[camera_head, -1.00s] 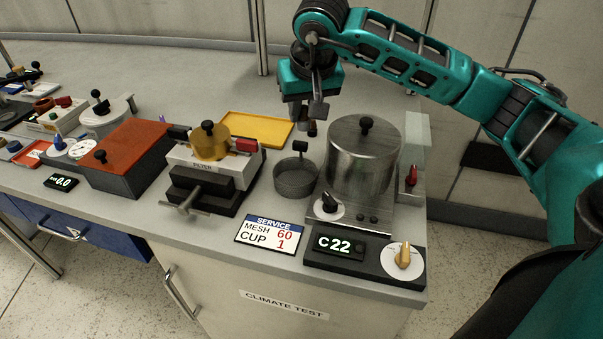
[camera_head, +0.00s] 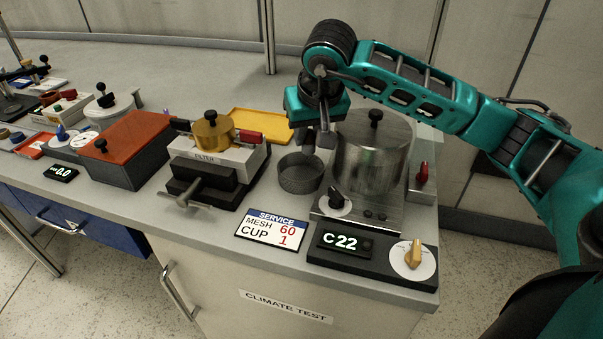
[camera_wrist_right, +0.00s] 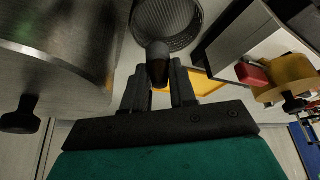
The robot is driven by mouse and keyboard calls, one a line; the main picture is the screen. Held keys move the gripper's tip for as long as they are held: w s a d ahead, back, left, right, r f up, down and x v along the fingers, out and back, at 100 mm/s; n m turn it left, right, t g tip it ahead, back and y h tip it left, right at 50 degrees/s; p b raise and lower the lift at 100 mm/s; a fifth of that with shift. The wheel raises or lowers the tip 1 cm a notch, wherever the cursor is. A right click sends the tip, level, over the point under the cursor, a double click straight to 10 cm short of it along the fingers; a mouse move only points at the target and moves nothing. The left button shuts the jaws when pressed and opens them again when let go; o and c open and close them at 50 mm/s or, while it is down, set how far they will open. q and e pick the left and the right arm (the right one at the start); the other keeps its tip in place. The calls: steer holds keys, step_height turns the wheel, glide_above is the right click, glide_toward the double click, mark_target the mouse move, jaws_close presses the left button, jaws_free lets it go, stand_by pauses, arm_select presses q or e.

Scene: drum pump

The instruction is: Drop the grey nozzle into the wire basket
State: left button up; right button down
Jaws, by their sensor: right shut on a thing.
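The wire basket (camera_head: 300,178) is a small round dark mesh cup on the bench, just left of the steel pot. It also shows at the top of the right wrist view (camera_wrist_right: 190,38). My right gripper (camera_head: 318,143) is above the basket, near its back right side. In the right wrist view its fingers (camera_wrist_right: 160,88) are shut on the grey nozzle (camera_wrist_right: 158,62), a dark piece with a rounded end. The nozzle overlaps the basket's near rim in that view. In the head view the gripper mostly hides it. My left gripper is not in view.
The steel pot (camera_head: 372,160) with a black knob stands close right of the basket. The filter block (camera_head: 212,162) with a brass cap is to the left. A yellow tray (camera_head: 262,124) lies behind. The service sign (camera_head: 271,229) and C22 display (camera_head: 340,241) are in front.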

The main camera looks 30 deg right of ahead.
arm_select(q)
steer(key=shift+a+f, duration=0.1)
arm_select(e)
steer(key=c, duration=0.8)
jaws_free()
steer(key=shift+r, duration=0.1)
arm_select(q)
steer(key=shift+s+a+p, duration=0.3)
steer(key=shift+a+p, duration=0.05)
steer(key=shift+p, duration=0.3)
arm_select(e)
steer(key=v, duration=1.2)
steer(key=shift+s+r, duration=0.2)
steer(key=shift+r, duration=0.15)
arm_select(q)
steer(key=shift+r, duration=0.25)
